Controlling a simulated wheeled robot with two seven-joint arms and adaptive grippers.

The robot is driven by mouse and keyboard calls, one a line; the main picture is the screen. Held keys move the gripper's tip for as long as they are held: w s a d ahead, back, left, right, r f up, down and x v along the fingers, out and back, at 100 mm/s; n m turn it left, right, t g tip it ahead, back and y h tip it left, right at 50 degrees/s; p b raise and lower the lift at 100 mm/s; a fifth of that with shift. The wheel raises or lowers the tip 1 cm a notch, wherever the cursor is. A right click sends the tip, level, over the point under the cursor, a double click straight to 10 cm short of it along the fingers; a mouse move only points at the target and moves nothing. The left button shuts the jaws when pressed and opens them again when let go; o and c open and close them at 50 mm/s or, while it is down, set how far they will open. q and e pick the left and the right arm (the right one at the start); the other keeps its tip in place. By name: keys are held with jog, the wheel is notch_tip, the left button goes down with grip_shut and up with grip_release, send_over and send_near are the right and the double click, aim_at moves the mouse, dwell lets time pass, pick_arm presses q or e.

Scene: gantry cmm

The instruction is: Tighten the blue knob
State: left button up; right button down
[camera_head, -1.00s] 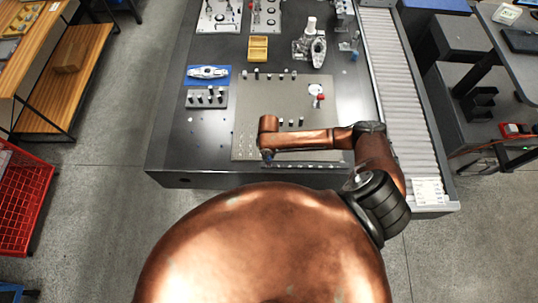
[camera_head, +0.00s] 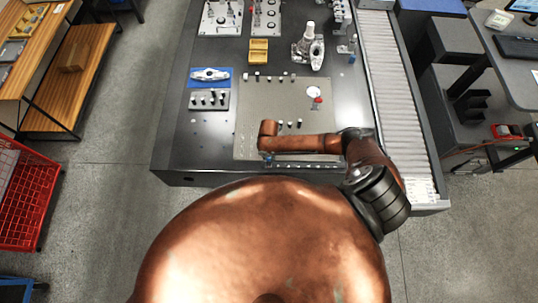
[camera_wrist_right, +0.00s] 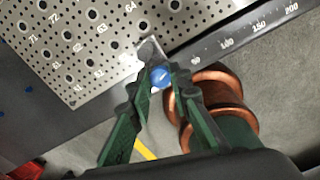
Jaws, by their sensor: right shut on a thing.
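The blue knob (camera_wrist_right: 159,76) shows in the right wrist view. It sits on a small grey metal block (camera_wrist_right: 147,50) at the edge of the perforated plate (camera_wrist_right: 75,88). My right gripper (camera_wrist_right: 160,80) has its green fingers on both sides of the knob and is shut on it. In the head view my right arm reaches over the front edge of the plate (camera_head: 245,110). The right gripper (camera_head: 268,157) points down there, mostly hidden under the copper wrist. The knob is barely visible in that view. My left gripper is not in view.
A dark table (camera_head: 190,150) carries the plate, a blue tray (camera_head: 224,84), a yellow block (camera_head: 258,50) and several fixtures. A roller conveyor (camera_head: 385,80) runs along its right side. A ruler scale (camera_wrist_right: 235,40) borders the plate. A red basket (camera_head: 25,205) stands at left.

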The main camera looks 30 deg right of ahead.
aim_at(269, 158)
jog(key=shift+w+r+m+p, duration=0.1)
jog(key=shift+m+p, duration=0.8)
jog(key=shift+m, duration=1.1)
jog(key=c, duration=1.8)
grip_release()
jog(key=shift+o, duration=0.2)
notch_tip(269, 158, up, 12)
